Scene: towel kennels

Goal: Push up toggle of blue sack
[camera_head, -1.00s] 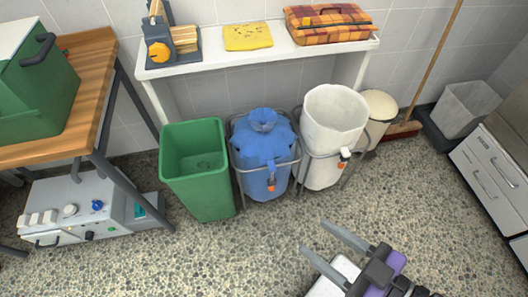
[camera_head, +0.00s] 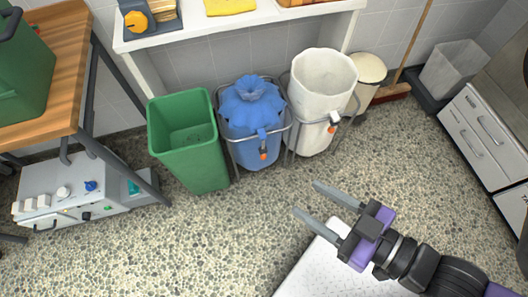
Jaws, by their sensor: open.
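The blue sack (camera_head: 252,105) stands in a grey metal frame on the floor, its top gathered into a ruffled closed neck. A blue strap hangs down its front to a small dark toggle with an orange part (camera_head: 263,154). My gripper (camera_head: 304,198) is open and empty, with its two grey fingers apart and pointing up and left. It is below and right of the blue sack in the picture, clear of the toggle.
A green bin (camera_head: 190,150) stands close left of the blue sack. A white shelf (camera_head: 240,25) runs behind the sacks. A cream bin (camera_head: 368,75), broom (camera_head: 398,85) and drawers (camera_head: 485,130) are to the right. A grey-white machine (camera_head: 70,190) is at left. Open pebbled floor lies in front.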

